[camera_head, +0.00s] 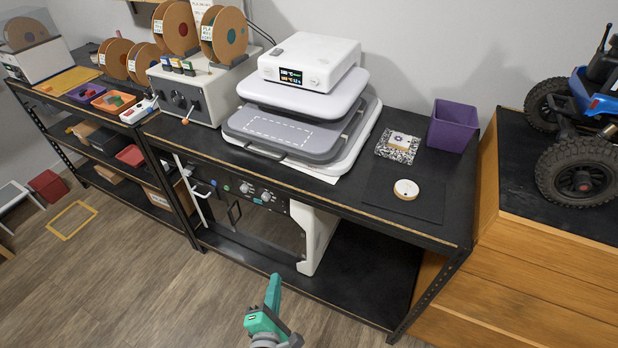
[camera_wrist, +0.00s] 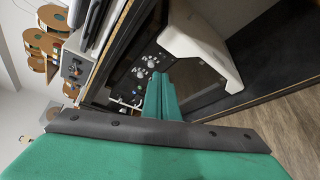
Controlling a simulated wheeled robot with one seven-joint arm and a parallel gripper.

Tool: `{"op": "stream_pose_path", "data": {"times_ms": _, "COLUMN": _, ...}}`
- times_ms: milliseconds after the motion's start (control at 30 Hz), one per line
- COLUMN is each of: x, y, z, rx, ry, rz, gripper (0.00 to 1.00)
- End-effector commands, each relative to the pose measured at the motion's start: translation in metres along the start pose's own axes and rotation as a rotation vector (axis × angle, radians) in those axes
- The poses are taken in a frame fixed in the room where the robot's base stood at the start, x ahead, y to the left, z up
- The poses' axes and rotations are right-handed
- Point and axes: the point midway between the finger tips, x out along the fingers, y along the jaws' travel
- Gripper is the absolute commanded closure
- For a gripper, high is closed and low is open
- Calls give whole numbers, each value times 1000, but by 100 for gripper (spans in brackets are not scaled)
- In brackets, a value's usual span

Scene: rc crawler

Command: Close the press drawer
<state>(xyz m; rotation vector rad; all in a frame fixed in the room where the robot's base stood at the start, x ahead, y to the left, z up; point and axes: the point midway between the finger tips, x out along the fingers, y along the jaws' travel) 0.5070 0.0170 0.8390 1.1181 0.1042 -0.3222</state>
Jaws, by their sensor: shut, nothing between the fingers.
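The white heat press (camera_head: 310,65) stands on the black workbench in the head view, with a small lit display on its upper housing. Its grey press drawer (camera_head: 290,131) sticks out toward the front below the upper plate, with a dashed white rectangle on it. A drawer handle (camera_head: 265,151) runs along its front edge. My teal gripper (camera_head: 274,280) is shut and empty, low in front of the bench and well apart from the drawer. In the wrist view my gripper (camera_wrist: 160,80) points toward the lower shelf. Part of the press seems to show there at the upper left.
A white-legged machine with a knob panel (camera_head: 250,192) stands on the lower shelf. A purple bin (camera_head: 453,126) and a white disc (camera_head: 406,189) are on the bench at right. A wooden platform (camera_head: 540,270) holds a blue crawler.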

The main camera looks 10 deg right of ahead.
Motion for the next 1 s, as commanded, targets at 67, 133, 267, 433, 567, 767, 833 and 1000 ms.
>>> {"op": "stream_pose_path", "data": {"times_ms": 67, "x": 24, "y": 23, "z": 12, "rx": -158, "ry": -59, "rz": 1, "gripper": 100}}
{"op": "stream_pose_path", "data": {"times_ms": 133, "x": 40, "y": 42, "z": 23, "rx": -305, "ry": -113, "rz": -12, "gripper": 100}}
{"op": "stream_pose_path", "data": {"times_ms": 267, "x": 66, "y": 80, "z": 48, "rx": -563, "ry": -220, "rz": -55, "gripper": 100}}
{"op": "stream_pose_path", "data": {"times_ms": 433, "x": 85, "y": 127, "z": 81, "rx": -828, "ry": -346, "rz": -139, "gripper": 100}}
{"op": "stream_pose_path", "data": {"times_ms": 567, "x": 90, "y": 151, "z": 100, "rx": -954, "ry": -409, "rz": -198, "gripper": 100}}
{"op": "stream_pose_path", "data": {"times_ms": 767, "x": 94, "y": 165, "z": 112, "rx": -1028, "ry": -445, "rz": -240, "gripper": 100}}
{"op": "stream_pose_path", "data": {"times_ms": 833, "x": 99, "y": 165, "z": 115, "rx": -1032, "ry": -447, "rz": -243, "gripper": 100}}
{"op": "stream_pose_path", "data": {"times_ms": 1000, "x": 120, "y": 166, "z": 127, "rx": -1031, "ry": -447, "rz": -243, "gripper": 100}}
